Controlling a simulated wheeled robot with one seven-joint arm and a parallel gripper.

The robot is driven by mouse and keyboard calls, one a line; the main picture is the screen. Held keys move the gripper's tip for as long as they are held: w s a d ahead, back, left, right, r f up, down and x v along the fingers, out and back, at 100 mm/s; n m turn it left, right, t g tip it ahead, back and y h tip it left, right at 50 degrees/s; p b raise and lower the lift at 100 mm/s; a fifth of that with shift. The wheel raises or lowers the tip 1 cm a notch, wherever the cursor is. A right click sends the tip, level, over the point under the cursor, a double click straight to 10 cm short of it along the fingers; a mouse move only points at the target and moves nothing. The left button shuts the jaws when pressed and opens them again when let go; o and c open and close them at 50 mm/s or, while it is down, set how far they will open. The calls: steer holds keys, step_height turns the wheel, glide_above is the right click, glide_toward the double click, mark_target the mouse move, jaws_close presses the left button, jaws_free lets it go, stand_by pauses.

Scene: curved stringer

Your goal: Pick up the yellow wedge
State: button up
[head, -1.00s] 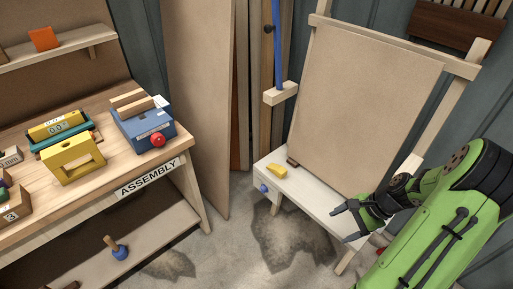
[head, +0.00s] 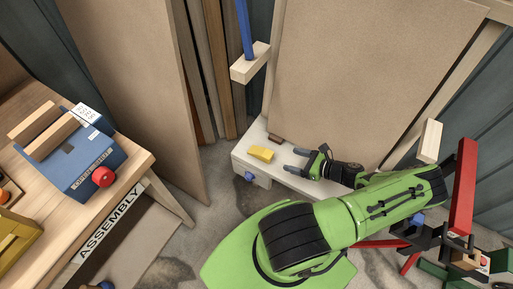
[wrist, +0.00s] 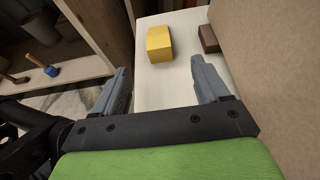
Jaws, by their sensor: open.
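The yellow wedge (head: 261,154) lies on the left part of the low white bench, close to its front edge. In the wrist view the yellow wedge (wrist: 159,43) sits beyond the fingertips, roughly between their lines. My gripper (head: 302,161) is open and empty, to the right of the wedge and apart from it, with its fingers pointing toward it. In the wrist view both fingers of my gripper (wrist: 160,75) show spread over the white surface. Nothing hides the wedge.
A dark brown block (wrist: 209,39) lies beside the wedge near the upright tan board (head: 370,80). The assembly table (head: 135,159) with a blue box (head: 85,165) stands left. A red post (head: 464,185) stands right.

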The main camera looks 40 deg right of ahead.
mark_target(267, 153)
steer(key=b+x, duration=0.1)
steer(key=x, duration=0.7)
steer(key=shift+a+f, duration=0.15)
steer(key=b+x, duration=0.1)
steer(key=x, duration=0.5)
steer(key=shift+a, duration=0.1)
steer(key=shift+r, duration=0.25)
steer(key=c, duration=1.1)
